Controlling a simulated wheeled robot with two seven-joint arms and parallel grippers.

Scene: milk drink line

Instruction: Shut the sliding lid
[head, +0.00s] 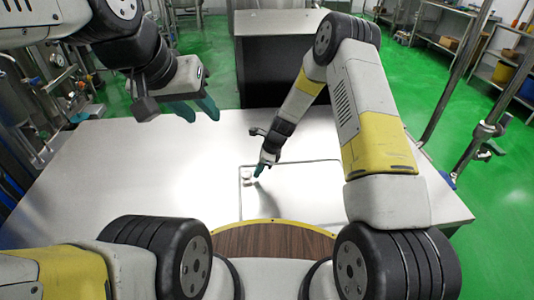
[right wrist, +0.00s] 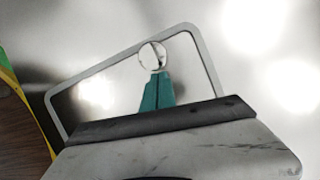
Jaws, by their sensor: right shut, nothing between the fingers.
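The sliding lid (head: 298,190) is a flat, shiny metal panel within a thin grey rectangular outline on the table's right half. In the right wrist view, the panel (right wrist: 100,92) has a light grey rounded frame around it. A small round shiny knob (right wrist: 152,53) sits near one side of the frame. My right gripper (head: 261,170) is shut and empty, its teal fingertips (right wrist: 156,74) at the knob; I cannot tell if they touch. How far the lid is open is unclear. My left gripper (head: 207,108) is open and empty above the table's far left part.
The pale metal table (head: 120,185) is bare on its left half. A dark cabinet with a grey top (head: 280,22) stands behind it. A brown wood-look surface with a yellow edge (head: 270,240) is at the near side. Pipes stand at the left, shelves and a post at the right.

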